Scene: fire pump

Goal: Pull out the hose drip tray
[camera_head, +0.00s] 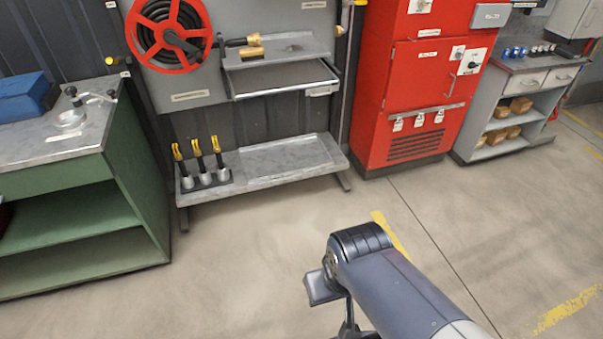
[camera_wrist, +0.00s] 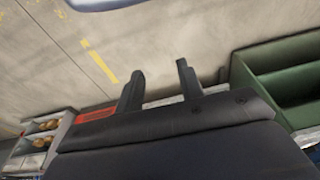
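The hose drip tray (camera_head: 283,79) looks like the shallow grey tray with a pale front edge, just under a grey shelf (camera_head: 278,50) on the hose panel. A small light handle or label (camera_head: 322,90) shows at its right front. A red hose reel (camera_head: 168,37) hangs to its upper left. My gripper (camera_wrist: 160,67) is open, with its two fingers apart and only floor between them in the wrist view. In the head view my arm is low over the floor, well in front of the tray and apart from it; the gripper is partly cut off by the bottom edge.
A low grey bench (camera_head: 285,160) with several yellow-topped nozzles (camera_head: 197,160) stands below the tray. A green workbench (camera_head: 75,210) is at left. A red cabinet (camera_head: 425,80) and a grey shelf unit (camera_head: 515,105) stand at right. The floor between is clear.

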